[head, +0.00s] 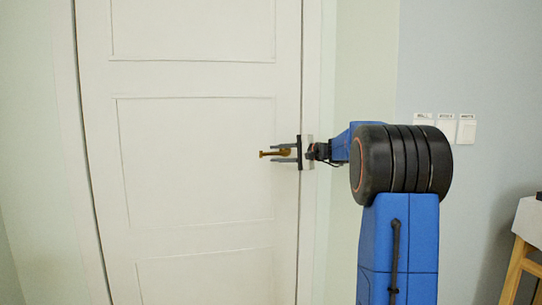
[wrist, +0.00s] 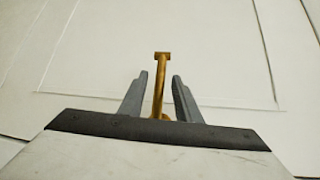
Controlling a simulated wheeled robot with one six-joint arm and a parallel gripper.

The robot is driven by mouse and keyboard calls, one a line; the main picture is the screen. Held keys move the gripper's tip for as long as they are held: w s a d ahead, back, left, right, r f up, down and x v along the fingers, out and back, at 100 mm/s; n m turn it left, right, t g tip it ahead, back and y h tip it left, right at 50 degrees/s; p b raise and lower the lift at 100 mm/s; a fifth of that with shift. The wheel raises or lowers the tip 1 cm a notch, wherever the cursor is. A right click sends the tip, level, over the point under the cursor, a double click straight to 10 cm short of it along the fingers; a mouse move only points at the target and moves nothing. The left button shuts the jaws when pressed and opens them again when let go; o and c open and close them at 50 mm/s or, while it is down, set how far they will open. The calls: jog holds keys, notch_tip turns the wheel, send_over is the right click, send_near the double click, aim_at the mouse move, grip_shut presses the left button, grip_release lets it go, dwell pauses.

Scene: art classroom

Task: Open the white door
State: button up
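The white door (head: 195,165) has recessed panels and looks shut in its frame. Its brass lever handle (head: 270,153) sits near the right edge of the door and points left. My gripper (head: 279,153) is at the handle, with its grey fingers reaching left along it. In the wrist view the handle (wrist: 160,82) lies between the two fingers (wrist: 158,82), with a gap visible on both sides. The fingers are open and do not appear to touch the handle. The handle's base is partly hidden behind my gripper body.
A wooden-legged table (head: 524,240) stands at the far right edge. The wall left of the door is bare.

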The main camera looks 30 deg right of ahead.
aim_at(275, 165)
jog(key=shift+x, duration=1.45)
grip_shut()
jog(key=shift+s+d+f+n+g+h, duration=0.1)
jog(key=shift+d+f+n+g+h, duration=0.15)
jog(key=shift+f+n+g+h, duration=0.4)
jog(key=shift+s+d+f+n+g+h, duration=0.1)
jog(key=shift+d+f+n+g+h, duration=0.15)
jog(key=shift+f+n+g+h, duration=0.4)
jog(key=shift+s+d+f+n+g+h, duration=0.15)
jog(key=shift+f+n+g+h, duration=0.25)
jog(key=shift+f+n+h, duration=0.45)
jog(key=shift+w+f, duration=0.1)
jog(key=shift+f, duration=0.05)
